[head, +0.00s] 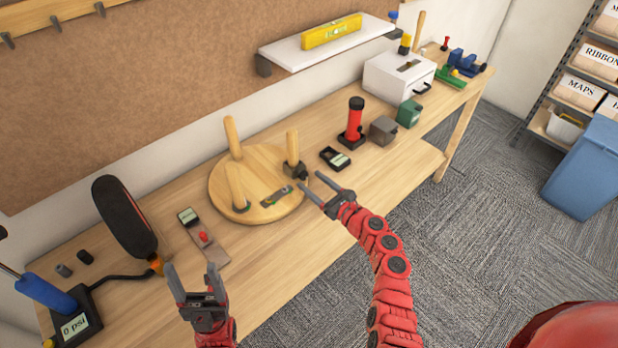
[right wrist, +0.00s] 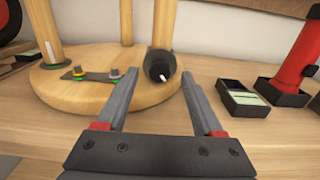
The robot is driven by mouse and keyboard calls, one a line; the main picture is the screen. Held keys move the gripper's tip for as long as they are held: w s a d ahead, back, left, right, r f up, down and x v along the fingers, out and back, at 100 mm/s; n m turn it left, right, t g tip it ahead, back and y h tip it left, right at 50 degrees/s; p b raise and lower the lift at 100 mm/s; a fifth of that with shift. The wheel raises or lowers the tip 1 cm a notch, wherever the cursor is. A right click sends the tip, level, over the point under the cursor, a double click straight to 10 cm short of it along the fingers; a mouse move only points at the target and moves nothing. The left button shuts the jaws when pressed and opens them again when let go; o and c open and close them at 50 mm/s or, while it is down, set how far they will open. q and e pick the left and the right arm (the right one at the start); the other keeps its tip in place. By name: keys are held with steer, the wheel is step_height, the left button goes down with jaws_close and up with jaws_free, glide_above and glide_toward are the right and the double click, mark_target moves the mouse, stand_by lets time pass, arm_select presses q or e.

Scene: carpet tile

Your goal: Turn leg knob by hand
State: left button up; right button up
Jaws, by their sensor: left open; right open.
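An upturned round wooden stool top (head: 222,190) lies on the bench with three legs standing up from it. A dark knob (head: 301,172) sits at the foot of the right-hand leg (head: 292,145). In the right wrist view the knob (right wrist: 160,65) shows a small white mark, just ahead of and between the fingers. My right gripper (head: 325,188) is open, close in front of the knob, with nothing between its fingers. My left gripper (head: 195,283) is open and empty above the bench's front left.
A small plate with bolts (head: 277,196) lies on the stool top. A black tray (head: 335,158) and a red cylinder on a stand (head: 353,125) stand to the right. A gauge reading 0 psi (head: 76,322) and a black wheel (head: 124,217) are at left.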

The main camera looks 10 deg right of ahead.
steer(key=shift+x, duration=1.05)
steer(key=shift+f, duration=0.15)
jaws_close()
